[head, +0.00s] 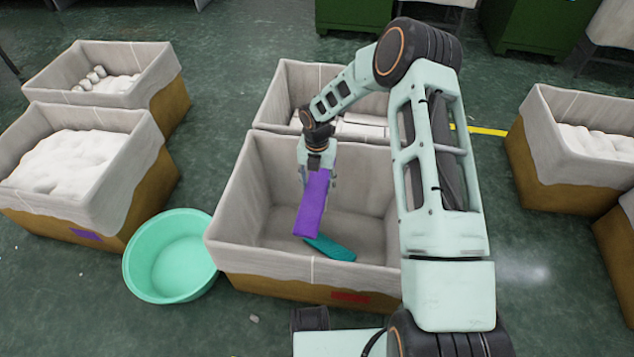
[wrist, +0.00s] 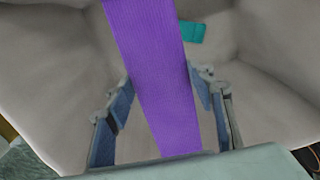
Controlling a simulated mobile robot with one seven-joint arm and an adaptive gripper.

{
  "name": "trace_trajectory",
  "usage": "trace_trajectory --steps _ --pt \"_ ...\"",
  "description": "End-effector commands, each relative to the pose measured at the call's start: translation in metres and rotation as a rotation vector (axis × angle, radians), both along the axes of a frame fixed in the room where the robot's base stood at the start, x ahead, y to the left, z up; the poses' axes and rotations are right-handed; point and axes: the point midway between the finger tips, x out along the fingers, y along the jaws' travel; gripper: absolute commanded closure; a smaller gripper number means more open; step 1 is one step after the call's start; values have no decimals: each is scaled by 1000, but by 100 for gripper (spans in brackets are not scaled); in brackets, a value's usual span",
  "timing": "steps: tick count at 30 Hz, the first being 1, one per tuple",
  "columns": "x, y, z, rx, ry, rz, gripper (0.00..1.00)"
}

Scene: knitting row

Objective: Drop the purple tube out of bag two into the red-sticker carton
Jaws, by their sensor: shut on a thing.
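The purple tube (head: 313,203) is a flat-looking purple length hanging from my gripper (head: 318,178) in the head view. In the wrist view the purple tube (wrist: 155,70) runs between the two fingers of my gripper (wrist: 165,105). My gripper is shut on it. Both are over the open mouth of the red-sticker carton (head: 240,255), a brown carton with a pale liner and a red sticker (head: 350,297) on its front. A teal piece (head: 330,247) lies on the carton's floor and also shows in the wrist view (wrist: 192,32). No bag label is readable.
A green tub (head: 170,262) stands left of the carton. Another lined carton (head: 285,95) with white contents adjoins it behind. A carton with a purple sticker (head: 87,235) and white filling stands at left. More filled cartons (head: 590,140) stand at right.

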Motion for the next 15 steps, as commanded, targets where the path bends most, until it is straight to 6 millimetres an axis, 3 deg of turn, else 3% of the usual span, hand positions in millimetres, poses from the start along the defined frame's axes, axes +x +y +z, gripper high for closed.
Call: trace_trajectory --steps 8,9,13,15 --pt "0 0 -2 0 -1 0 67" --pt "0 0 -2 0 -1 0 46" --pt "0 0 -1 0 0 0 31" --pt "0 0 -1 0 0 0 30"
